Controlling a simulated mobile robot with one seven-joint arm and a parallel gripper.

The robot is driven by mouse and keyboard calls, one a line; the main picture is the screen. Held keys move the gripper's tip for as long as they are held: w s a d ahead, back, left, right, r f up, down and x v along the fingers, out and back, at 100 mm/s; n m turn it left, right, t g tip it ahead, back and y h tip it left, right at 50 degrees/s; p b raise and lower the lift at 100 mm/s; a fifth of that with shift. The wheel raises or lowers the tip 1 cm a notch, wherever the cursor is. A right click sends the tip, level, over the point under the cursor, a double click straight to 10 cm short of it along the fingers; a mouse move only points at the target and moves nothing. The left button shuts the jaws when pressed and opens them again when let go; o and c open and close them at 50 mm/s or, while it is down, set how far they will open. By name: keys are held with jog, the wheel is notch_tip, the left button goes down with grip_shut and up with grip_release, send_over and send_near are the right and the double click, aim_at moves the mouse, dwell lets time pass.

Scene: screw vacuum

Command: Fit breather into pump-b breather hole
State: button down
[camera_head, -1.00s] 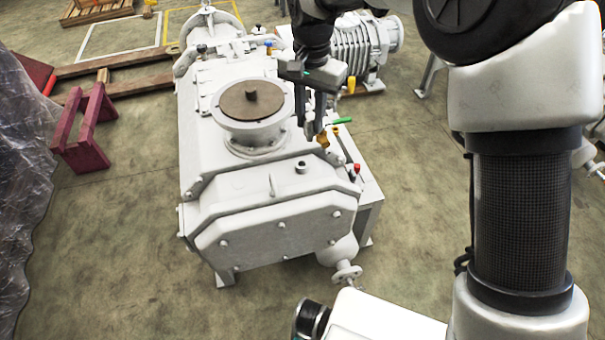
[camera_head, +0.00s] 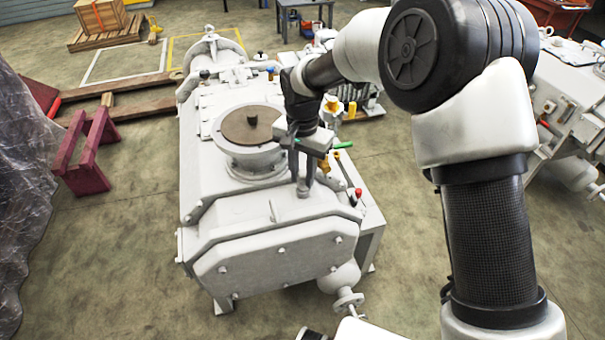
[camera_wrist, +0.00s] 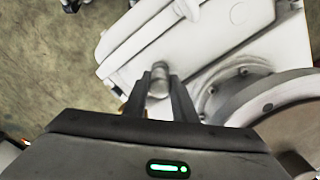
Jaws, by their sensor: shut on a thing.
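A large white pump (camera_head: 225,215) stands in front of me, with a round brown-topped flange (camera_head: 250,127) on its upper side. My gripper (camera_head: 304,192) points down over the pump's front top, to the right of the flange. In the wrist view my gripper (camera_wrist: 160,90) is shut on a small grey cylindrical piece, the breather (camera_wrist: 160,70), held between the fingertips. The breather is low over the pump's white surface; I cannot tell whether it touches. The breather hole is hidden behind the fingers and the breather.
A green lever (camera_head: 344,145) and a red knob (camera_head: 358,192) sit on the pump's right side, near my gripper. A second white machine (camera_head: 575,95) stands at the right. A dark red trestle (camera_head: 88,155) stands on the floor at the left.

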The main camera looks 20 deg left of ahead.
aim_at(302, 173)
jog(key=shift+f, duration=0.15)
jog(key=c, duration=1.5)
grip_release()
jog(key=shift+o, duration=0.2)
notch_tip(302, 173, up, 12)
jog(key=shift+p, duration=0.4)
